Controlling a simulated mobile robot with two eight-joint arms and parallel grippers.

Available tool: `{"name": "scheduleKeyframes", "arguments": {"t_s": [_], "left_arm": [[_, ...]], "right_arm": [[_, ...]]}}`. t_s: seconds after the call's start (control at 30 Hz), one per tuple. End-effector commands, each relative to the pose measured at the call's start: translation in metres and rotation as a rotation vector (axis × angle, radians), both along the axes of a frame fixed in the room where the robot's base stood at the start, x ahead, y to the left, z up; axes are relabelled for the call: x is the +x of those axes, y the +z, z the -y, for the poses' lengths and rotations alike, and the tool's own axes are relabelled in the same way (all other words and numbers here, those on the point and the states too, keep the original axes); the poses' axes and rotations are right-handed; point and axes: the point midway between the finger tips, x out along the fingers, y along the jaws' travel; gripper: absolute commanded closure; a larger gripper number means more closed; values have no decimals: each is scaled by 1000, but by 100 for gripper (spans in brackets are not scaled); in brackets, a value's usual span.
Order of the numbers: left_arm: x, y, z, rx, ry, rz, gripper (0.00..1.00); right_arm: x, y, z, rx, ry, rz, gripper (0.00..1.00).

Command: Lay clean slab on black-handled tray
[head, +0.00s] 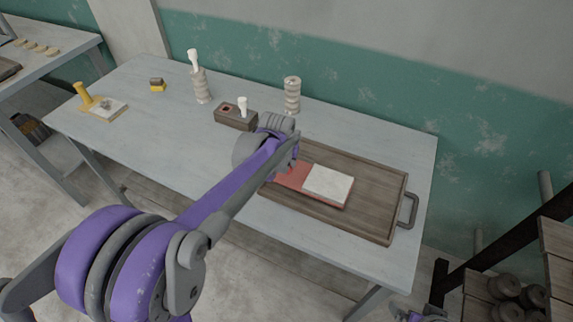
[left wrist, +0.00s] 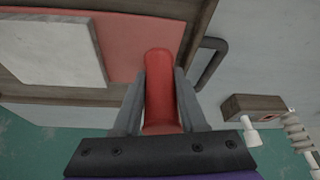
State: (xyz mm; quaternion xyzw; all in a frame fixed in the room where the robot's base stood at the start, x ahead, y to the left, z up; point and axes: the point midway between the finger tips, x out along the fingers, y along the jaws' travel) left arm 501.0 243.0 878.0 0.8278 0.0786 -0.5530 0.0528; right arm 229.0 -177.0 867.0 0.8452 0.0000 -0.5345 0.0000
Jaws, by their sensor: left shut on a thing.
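The clean white slab (head: 328,185) lies flat on a red board, with no trimmings visible on it; it also shows in the left wrist view (left wrist: 50,50). My left gripper (left wrist: 160,95) is shut on the board's red handle (left wrist: 159,80). In the head view my left arm hides this grip. Only a bit of my right arm shows at the bottom edge.
A yellow-handled board (head: 88,99) at the far left carries another pale slab (head: 108,112) with a grey lump on it. The table's left middle is clear.

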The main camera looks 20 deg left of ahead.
Motion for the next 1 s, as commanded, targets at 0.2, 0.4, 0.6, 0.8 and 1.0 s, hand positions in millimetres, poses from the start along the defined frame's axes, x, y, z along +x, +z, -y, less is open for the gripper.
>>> {"name": "scheduleKeyframes", "arguments": {"t_s": [0.2,0.4,0.6,0.8,1.0], "left_arm": [[0,-15,0,0,0,0,100],[0,-15,0,0,0,0,100],[0,-18,0,0,0,0,41],[0,-17,0,0,0,0,29],[-1,-12,0,0,0,0,29]], "right_arm": [[0,-2,0,0,0,-1,0],[0,-2,0,0,0,-1,0],[-1,-4,0,0,0,-1,0],[-1,-4,0,0,0,-1,0],[0,0,0,0,0,0,0]]}}
